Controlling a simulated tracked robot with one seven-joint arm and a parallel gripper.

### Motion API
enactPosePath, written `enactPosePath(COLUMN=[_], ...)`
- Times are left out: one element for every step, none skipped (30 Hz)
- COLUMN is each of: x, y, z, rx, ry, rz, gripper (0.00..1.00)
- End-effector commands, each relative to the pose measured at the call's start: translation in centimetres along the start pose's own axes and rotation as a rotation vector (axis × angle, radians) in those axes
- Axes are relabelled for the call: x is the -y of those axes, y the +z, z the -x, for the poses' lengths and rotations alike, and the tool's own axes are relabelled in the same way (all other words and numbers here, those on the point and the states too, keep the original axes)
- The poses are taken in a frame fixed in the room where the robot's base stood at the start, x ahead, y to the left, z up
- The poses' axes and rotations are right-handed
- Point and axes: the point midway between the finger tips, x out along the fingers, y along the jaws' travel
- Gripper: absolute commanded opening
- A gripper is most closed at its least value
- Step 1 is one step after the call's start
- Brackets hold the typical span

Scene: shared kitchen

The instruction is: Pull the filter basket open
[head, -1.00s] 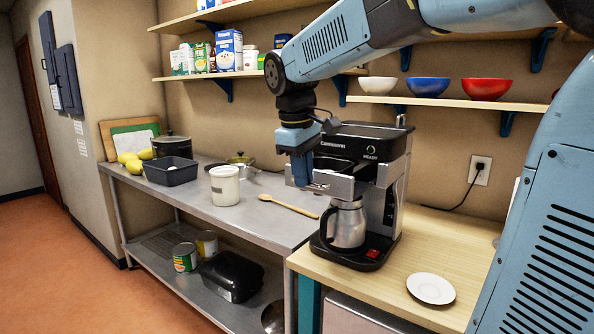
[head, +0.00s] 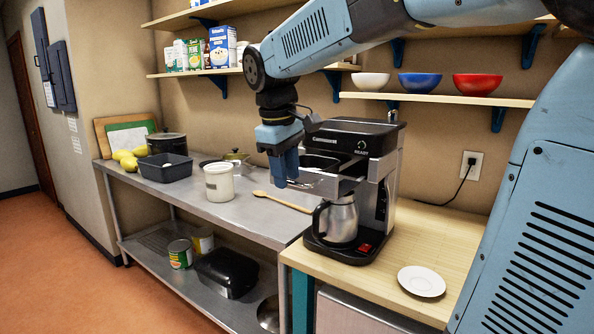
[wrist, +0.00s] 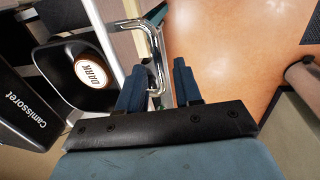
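The coffee maker (head: 346,136) stands on the wooden counter. Its filter basket (head: 322,161) is swung out of the body; its black inside shows in the wrist view (wrist: 62,35). A round piece marked DARK (wrist: 90,68) sits at it. The basket's chrome handle (wrist: 152,42) runs down between my fingers in the wrist view. My gripper (head: 285,180) points down at the left of the basket, its fingers drawn close on either side of the handle bar. The exact finger contact is hard to see. A steel carafe (head: 338,222) stands under the basket.
A white saucer (head: 421,281) lies on the wooden counter (head: 440,240) at the right. A wooden spoon (head: 283,202) and white canister (head: 219,183) are on the metal table (head: 180,200) at the left. Bowls stand on the shelf (head: 420,98) behind my arm.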

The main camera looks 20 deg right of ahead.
Motion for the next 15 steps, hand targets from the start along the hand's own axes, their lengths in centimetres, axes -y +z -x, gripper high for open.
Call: enactPosePath(x=[0.0, 0.0, 0.0, 0.0, 0.0, 0.0, 0.0, 0.0, -0.1, -0.1, -0.1, -0.1, -0.1, -0.1, -0.1], y=[0.0, 0.0, 0.0, 0.0, 0.0, 0.0, 0.0, 0.0, 0.0, 0.0, -0.1, -0.1, -0.1, -0.1, -0.1], z=[0.0, 0.0, 0.0, 0.0, 0.0, 0.0, 0.0, 0.1, 0.2, 0.4, 0.6, 0.9, 1.3, 1.8, 2.4], rx=[0.000, 0.000, 0.000, 0.000, 0.000, -0.001, -0.001, -0.001, -0.001, -0.002, -0.002, -0.003, -0.003, -0.003, -0.004], ry=[0.000, 0.000, 0.000, 0.000, 0.000, 0.000, 0.000, 0.000, 0.000, 0.000, 0.001, 0.001, 0.001, 0.001, 0.001], rz=[0.000, 0.000, 0.000, 0.000, 0.000, -0.001, -0.001, 0.000, 0.000, 0.000, 0.000, 0.000, 0.000, 0.000, 0.000], gripper=[0.37, 0.37, 0.37, 0.37, 0.37, 0.37, 0.37, 0.37, 0.37, 0.37, 0.37, 0.37, 0.37, 0.37, 0.37])
